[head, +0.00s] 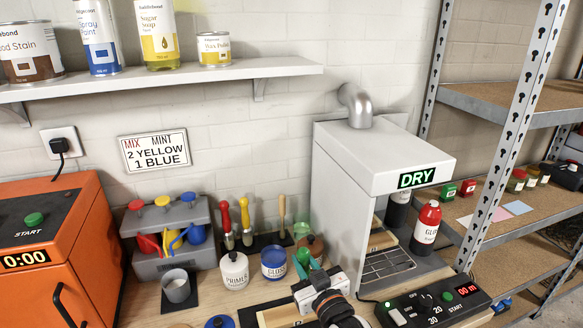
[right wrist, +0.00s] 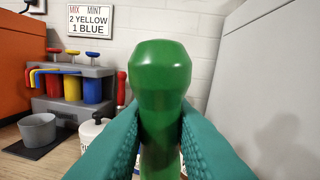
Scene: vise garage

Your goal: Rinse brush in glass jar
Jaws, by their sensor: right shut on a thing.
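My right gripper (head: 307,266) has teal fingers and is shut on a green handle (head: 303,255), which I take to be the brush. In the right wrist view the thick rounded green handle end (right wrist: 158,75) stands upright between the fingers (right wrist: 159,130). The bristle end is hidden. A small pale see-through vessel (head: 301,229), possibly the glass jar, stands at the back behind the gripper, partly covered by a brown-topped jar (head: 312,247). I cannot tell whether the brush touches any jar. My left gripper is not in view.
White Primer (head: 235,270) and blue Gloss (head: 274,263) jars stand left of the gripper. Red and yellow brushes (head: 246,222) and a wooden-handled tool stand behind. A grey cup (head: 177,287) sits before the paint dispenser (head: 172,240). A white drying cabinet (head: 358,160) rises at right.

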